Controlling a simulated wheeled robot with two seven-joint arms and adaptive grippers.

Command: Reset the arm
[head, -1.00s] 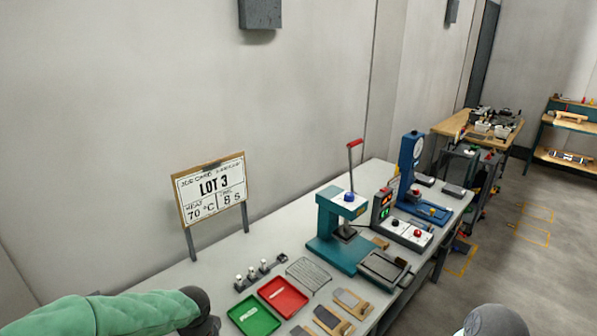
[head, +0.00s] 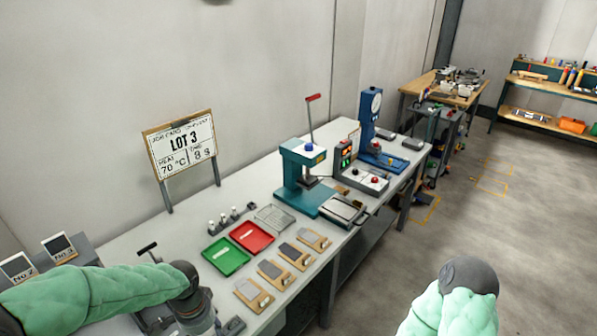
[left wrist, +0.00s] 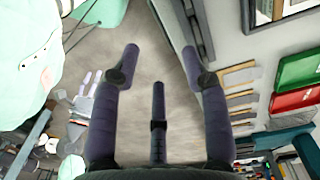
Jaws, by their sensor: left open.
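My left arm in green sleeve (head: 95,297) reaches in from the left in the head view, over the near end of the workbench. Its left gripper (left wrist: 160,62) shows in the left wrist view with its dark fingers spread wide and nothing between them. Pale floor lies behind the fingers, and the bench edge is to their right. My right arm (head: 455,300) shows at the bottom right in the head view, over the floor. Its gripper is out of view.
The bench holds a green tray (head: 226,257), a red tray (head: 252,236), several wood-based sample blocks (head: 278,274), a teal press (head: 302,180) and a blue gauge stand (head: 369,120). A job card sign (head: 181,146) stands behind. Floor on the right is open.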

